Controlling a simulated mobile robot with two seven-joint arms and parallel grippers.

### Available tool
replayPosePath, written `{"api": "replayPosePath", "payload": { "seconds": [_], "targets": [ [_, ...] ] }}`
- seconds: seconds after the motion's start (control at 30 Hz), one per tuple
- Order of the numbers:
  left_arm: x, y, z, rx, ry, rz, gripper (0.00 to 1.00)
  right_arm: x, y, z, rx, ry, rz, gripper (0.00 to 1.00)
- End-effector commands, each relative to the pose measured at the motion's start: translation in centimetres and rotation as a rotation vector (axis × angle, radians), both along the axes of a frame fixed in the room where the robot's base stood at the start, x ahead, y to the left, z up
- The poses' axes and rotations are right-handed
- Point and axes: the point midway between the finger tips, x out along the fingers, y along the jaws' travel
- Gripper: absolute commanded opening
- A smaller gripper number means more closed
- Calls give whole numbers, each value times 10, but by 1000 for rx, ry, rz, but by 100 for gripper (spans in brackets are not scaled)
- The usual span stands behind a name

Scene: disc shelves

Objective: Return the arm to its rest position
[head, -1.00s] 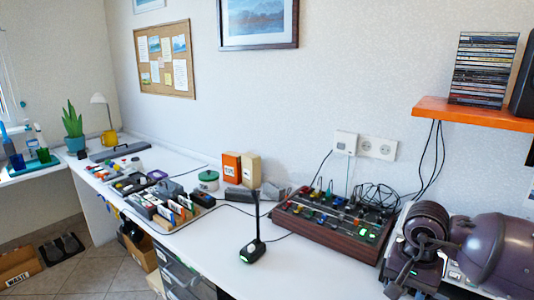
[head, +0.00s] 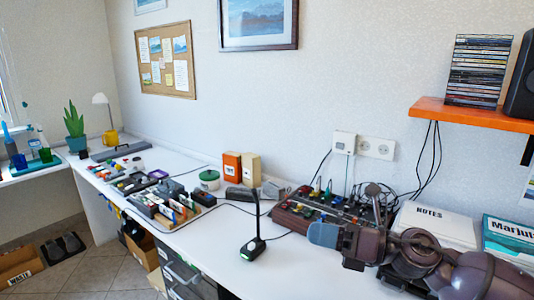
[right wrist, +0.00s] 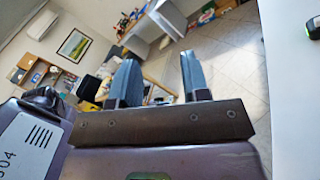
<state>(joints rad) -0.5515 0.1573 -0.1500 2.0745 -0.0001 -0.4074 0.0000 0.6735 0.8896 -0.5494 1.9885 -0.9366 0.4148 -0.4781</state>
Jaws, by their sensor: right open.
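My right arm (head: 415,248) comes in from the right edge of the head view, low over the white desk. My right gripper (head: 323,234) points left, in front of the mixing console (head: 292,215) and covering part of it. In the right wrist view my right gripper (right wrist: 158,75) has its two blue-grey fingers well apart, with nothing between them. The wrist view looks out over the tiled floor and the far side of the room. My left gripper is not in view.
A desk microphone (head: 253,248) stands left of my right gripper. Behind my arm are a white NOTES box (head: 437,222) and a second labelled box (head: 508,240). An orange shelf (head: 470,113) with stacked discs (head: 478,70) hangs above. The front middle of the desk (head: 290,275) is clear.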

Motion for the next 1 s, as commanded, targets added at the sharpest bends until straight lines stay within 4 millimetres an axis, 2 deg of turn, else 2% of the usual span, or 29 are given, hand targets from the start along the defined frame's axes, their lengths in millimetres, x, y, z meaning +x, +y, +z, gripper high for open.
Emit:
{"api": "replayPosePath", "payload": {
  "seconds": [0.03,0.17,0.33,0.47,0.67,0.8,1.0],
  "targets": [
    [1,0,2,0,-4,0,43,2,-3,0,143,142,-59,43],
    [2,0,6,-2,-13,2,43,13,-26,-13,495,513,-213,43],
    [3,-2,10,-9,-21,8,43,15,-64,-62,877,937,-394,43],
    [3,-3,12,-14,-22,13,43,1,-91,-112,1124,1208,-526,43],
    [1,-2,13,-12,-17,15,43,-45,-124,-192,1432,1530,-713,43],
    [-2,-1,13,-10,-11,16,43,-89,-141,-240,1600,1675,-828,43],
    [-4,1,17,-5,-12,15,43,-163,-161,-293,1793,1772,-971,43]
  ]
}}
